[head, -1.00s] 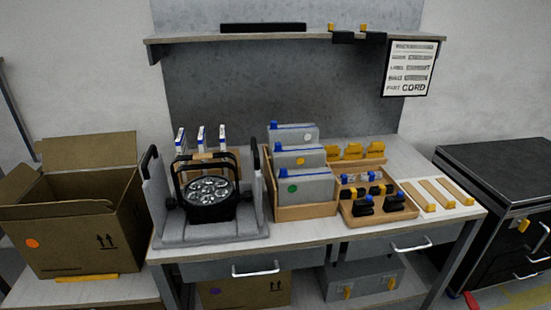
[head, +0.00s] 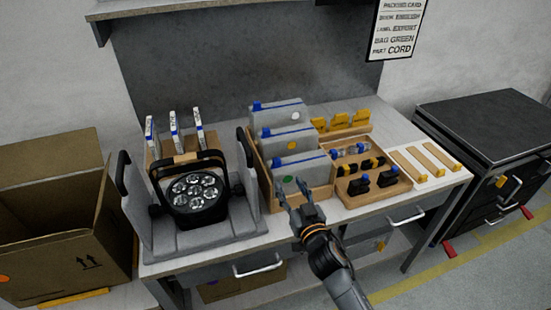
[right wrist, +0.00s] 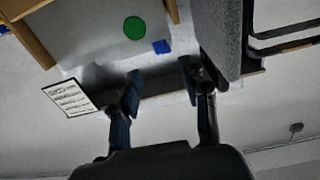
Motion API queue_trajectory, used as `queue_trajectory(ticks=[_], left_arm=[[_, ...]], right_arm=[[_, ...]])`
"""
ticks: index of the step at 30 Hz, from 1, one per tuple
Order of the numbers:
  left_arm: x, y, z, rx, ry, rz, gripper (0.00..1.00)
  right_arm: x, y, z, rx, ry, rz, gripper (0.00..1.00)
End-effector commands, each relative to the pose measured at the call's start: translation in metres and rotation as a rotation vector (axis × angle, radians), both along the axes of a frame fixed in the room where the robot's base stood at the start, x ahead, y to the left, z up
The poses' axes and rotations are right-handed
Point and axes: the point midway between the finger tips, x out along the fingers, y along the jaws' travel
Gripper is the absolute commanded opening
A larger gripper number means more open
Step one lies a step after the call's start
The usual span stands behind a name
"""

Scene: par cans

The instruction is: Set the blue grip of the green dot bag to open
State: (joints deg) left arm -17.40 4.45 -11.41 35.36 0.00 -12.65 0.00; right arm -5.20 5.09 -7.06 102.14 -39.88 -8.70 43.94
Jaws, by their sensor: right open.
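The green dot bag (head: 303,168) is the front one of 3 grey bags upright in a wooden rack. Its green dot (head: 288,182) faces me. Its blue grip (head: 277,162) sits at the left end of the blue line along its top edge. My right gripper (head: 292,192) is open and empty, in front of the bag's lower left part. In the right wrist view, the green dot (right wrist: 134,28) and blue grip (right wrist: 161,46) lie beyond the open fingers (right wrist: 160,80), apart from them. My left gripper is out of view.
A par can (head: 194,192) stands in a grey foam cradle (head: 210,233) left of the rack. A wooden tray (head: 372,192) with black, yellow and blue connectors is on the right. An open carton (head: 60,260) stands at far left. A sign (head: 396,30) hangs above.

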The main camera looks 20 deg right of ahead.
Motion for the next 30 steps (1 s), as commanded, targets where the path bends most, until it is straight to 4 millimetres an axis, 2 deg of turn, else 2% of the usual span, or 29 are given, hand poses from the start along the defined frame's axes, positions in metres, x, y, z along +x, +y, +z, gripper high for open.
queue_trajectory(ticks=[3,9,15,21,30], left_arm=[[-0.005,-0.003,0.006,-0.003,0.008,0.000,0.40],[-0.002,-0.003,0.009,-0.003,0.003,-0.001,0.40],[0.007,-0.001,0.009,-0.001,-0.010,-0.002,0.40],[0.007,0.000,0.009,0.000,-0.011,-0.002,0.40],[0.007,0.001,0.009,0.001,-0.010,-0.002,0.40]], right_arm=[[0.028,0.001,0.004,0.001,-0.002,0.000,0.45],[0.068,0.003,0.002,0.001,-0.001,0.000,0.45],[0.096,0.003,0.001,0.000,0.000,-0.001,0.45],[0.109,0.004,0.000,0.000,0.001,0.000,0.45],[0.110,0.004,0.000,0.000,0.001,0.000,0.45]])
